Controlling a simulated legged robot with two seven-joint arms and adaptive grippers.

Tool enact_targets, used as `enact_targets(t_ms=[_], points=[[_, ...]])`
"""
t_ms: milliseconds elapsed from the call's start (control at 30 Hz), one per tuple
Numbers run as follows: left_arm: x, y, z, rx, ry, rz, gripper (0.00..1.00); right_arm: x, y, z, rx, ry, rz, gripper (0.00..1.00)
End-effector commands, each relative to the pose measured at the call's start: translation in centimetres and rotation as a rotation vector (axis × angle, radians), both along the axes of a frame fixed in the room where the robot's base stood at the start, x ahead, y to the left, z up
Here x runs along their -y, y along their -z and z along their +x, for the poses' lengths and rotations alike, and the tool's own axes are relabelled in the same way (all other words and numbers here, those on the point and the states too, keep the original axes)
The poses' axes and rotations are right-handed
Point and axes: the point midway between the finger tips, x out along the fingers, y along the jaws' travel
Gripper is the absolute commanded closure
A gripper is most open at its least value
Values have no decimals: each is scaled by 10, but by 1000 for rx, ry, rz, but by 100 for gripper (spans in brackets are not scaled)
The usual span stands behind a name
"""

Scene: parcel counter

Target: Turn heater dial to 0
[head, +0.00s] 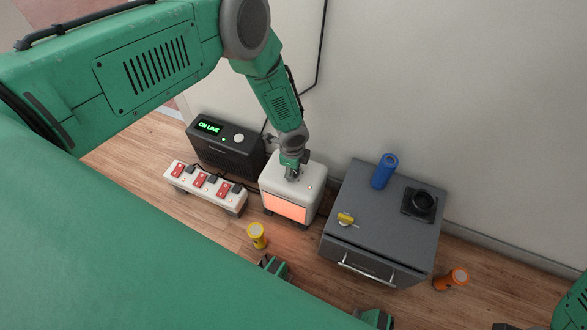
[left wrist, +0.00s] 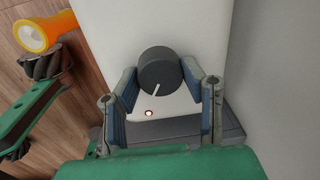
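The heater (head: 268,183) is a white box on the floor with a glowing orange front panel and a small red light on top. Its dark round dial (left wrist: 158,72) shows in the left wrist view, on the white top. The dial's white pointer line aims down and slightly left, toward the lit red light (left wrist: 149,113). My left gripper (head: 293,176) is over the heater top, pointing down. In the left wrist view its two fingers (left wrist: 159,76) are apart, one on each side of the dial; I cannot tell whether they touch it. I cannot make out my right gripper.
A black box (head: 222,160) reading "ON LINE" and a power strip (head: 205,189) with red switches stand left of the heater. A grey cabinet (head: 362,230) with a blue can (head: 384,171) stands right. Yellow (head: 257,235) and orange (head: 451,280) cylinders are on the floor.

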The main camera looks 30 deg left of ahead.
Motion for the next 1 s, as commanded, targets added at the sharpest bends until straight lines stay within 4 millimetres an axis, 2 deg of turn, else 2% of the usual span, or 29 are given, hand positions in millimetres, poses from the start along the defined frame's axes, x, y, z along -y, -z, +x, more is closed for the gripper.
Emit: enact_targets(t_ms=[467,1000], points=[[0,0,2,3,-76,1,92,0,0,0,0,0,0,60],[0,0,3,4,-535,0,92,0,0,0,0,0,0,60]])
